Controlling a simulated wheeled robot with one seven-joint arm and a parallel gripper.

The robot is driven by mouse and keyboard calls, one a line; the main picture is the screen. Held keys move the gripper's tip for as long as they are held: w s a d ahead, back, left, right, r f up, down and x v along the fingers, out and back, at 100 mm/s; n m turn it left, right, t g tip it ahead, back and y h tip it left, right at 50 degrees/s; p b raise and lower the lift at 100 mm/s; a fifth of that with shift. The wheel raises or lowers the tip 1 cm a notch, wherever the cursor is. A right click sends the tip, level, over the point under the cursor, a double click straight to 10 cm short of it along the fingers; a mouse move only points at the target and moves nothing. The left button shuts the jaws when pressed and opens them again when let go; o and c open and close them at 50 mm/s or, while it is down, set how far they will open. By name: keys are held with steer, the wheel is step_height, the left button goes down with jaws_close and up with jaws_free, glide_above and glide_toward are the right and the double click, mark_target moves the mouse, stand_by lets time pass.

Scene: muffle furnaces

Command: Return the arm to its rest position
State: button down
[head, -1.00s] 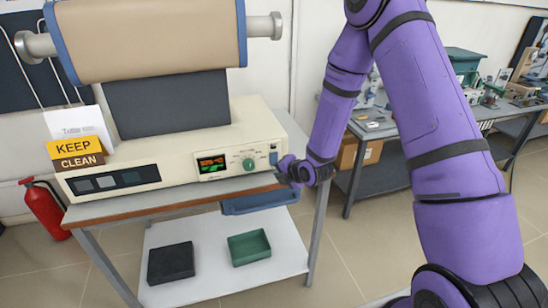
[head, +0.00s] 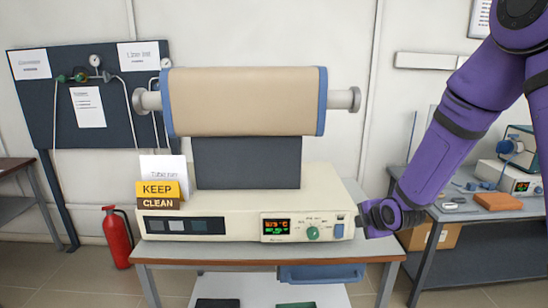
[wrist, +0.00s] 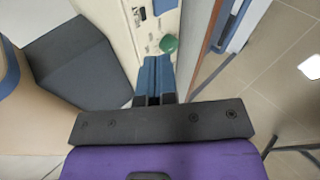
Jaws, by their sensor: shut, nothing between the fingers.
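My purple arm reaches in from the right in the head view. My gripper (head: 362,224) is beside the right end of the cream furnace control box (head: 240,215), close to its blue switch (head: 339,230); I cannot tell whether they touch. In the wrist view the two blue fingers (wrist: 155,75) are shut together with nothing between them, near the green knob (wrist: 168,43) and the bench edge. The knob also shows in the head view (head: 312,233), beside a lit display (head: 277,227). The tan furnace tube (head: 243,101) sits above the box.
The furnace stands on a wood-edged table (head: 215,252) with a blue tray (head: 320,273) under its edge. A red fire extinguisher (head: 116,238) stands at left. A cluttered side bench (head: 470,214) stands right, near my arm. A KEEP CLEAN sign (head: 158,194) sits on the box.

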steer(key=s+d+r+m+g+h, duration=0.1)
steer(key=s+d+r+m, duration=0.1)
steer(key=s+r+m, duration=0.55)
steer(key=s+d+r+m+g+h, duration=0.15)
steer(key=s+r, duration=0.35)
steer(key=r, duration=0.5)
steer(key=s+r+m+g, duration=0.1)
steer(key=s+r+m, duration=0.2)
steer(key=s, duration=0.7)
steer(key=s+d+r+m, duration=0.1)
steer(key=s+r+m, duration=0.3)
steer(key=s+m, duration=0.4)
steer(key=s, duration=0.3)
steer(key=shift+r+g, duration=0.25)
steer(key=shift+g, duration=0.1)
